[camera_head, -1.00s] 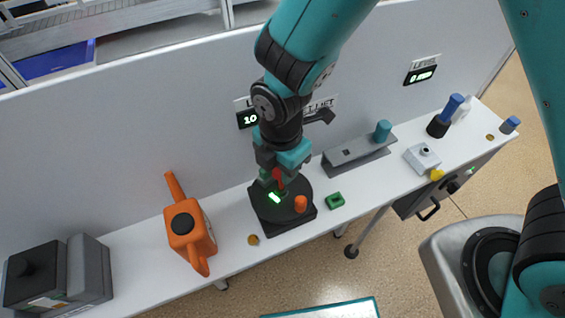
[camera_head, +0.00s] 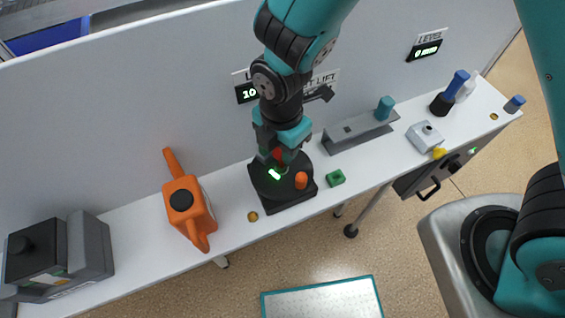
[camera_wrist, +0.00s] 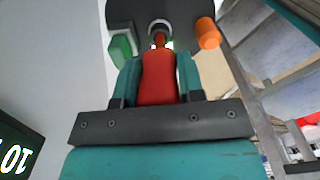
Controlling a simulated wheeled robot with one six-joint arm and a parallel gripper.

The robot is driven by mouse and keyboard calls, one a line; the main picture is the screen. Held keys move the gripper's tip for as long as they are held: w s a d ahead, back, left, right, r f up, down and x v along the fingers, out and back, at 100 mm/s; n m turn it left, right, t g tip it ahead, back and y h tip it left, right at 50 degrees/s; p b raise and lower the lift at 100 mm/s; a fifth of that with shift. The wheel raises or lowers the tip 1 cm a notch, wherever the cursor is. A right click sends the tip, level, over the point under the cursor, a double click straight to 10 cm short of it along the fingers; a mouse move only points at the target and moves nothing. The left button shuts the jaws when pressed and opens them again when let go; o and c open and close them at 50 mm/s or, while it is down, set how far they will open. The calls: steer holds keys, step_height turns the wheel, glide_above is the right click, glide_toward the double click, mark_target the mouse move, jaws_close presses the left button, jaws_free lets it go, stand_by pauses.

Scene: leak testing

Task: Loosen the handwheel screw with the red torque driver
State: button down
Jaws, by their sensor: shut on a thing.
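My gripper (camera_head: 277,156) is shut on the red torque driver (camera_wrist: 158,80); in the wrist view its teal fingers are on either side of the red handle. An orange peg (camera_head: 301,181) stands on the fixture, beside a lit green display (camera_head: 274,174).
An orange can-like tool (camera_head: 187,212) stands to the left, with a grey-black box (camera_head: 50,262) farther left. A grey bracket (camera_head: 350,134) and blue-handled tool (camera_head: 455,85) stand farther right. The panel (camera_head: 130,110) runs close behind.

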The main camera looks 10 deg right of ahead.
steer(key=n, duration=0.4)
steer(key=shift+n, duration=0.3)
steer(key=n, duration=0.2)
steer(key=shift+n, duration=0.4)
steer(key=shift+s+n, duration=0.1)
steer(key=shift+n, duration=1)
steer(key=shift+r+p, duration=0.1)
steer(key=shift+p, duration=0.2)
steer(key=shift+n, duration=1.6)
